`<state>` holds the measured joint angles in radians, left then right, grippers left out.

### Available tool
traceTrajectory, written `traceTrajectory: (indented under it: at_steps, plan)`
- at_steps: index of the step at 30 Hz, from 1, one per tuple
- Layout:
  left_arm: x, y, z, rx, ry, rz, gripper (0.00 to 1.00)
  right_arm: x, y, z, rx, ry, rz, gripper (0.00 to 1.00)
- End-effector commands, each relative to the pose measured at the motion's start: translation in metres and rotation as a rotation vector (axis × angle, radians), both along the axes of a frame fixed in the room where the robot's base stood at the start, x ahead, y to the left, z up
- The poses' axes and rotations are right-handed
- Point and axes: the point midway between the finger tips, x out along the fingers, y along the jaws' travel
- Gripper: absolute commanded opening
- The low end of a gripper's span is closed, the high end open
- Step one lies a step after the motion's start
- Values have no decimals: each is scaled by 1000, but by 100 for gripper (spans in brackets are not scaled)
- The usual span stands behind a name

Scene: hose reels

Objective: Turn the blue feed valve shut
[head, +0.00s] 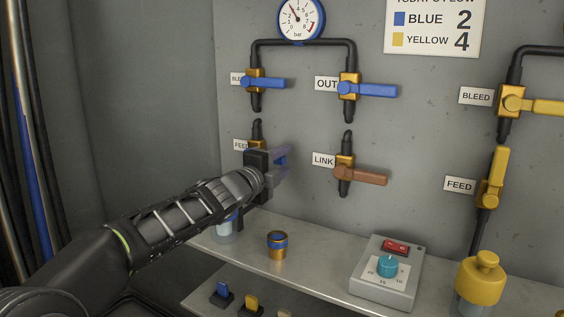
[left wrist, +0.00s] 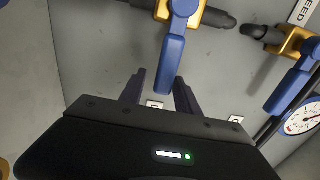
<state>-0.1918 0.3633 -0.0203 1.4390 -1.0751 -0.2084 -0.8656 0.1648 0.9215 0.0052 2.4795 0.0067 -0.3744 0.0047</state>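The blue feed valve's handle (left wrist: 172,55) shows in the left wrist view, lying across its dark pipe (left wrist: 216,18) below a brass body. In the head view my left gripper (head: 282,158) is at this valve and hides most of it; part of the "FEED" label (head: 240,145) shows. In the left wrist view my left gripper (left wrist: 161,82) is open, with the handle's free end between its fingers. A gap shows on the left side of the handle; I cannot tell whether the right finger touches it. My right gripper is not in view.
The blue bleed valve (head: 264,83) is just above, the blue out valve (head: 367,90) to its right. The brown-handled link valve (head: 361,175) is right of my gripper. A shelf (head: 325,256) below holds a brass cup (head: 277,246) and a control box (head: 387,275).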

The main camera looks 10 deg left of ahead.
Motion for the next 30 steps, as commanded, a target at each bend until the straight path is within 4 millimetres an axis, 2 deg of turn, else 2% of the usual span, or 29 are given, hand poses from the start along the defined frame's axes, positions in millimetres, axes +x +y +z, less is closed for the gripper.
traceTrajectory:
  at_steps: [9, 13, 24, 30]
  plan:
    - [-1, 1, 2, -2, -2, 0, 44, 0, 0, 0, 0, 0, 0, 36]
    - [-7, 3, 2, -2, -3, 0, 44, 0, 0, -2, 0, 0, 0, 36]
    - [-59, 24, 2, -2, -2, 1, 44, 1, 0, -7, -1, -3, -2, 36]
    - [-73, 29, 1, -3, -1, 1, 44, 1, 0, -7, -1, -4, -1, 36]
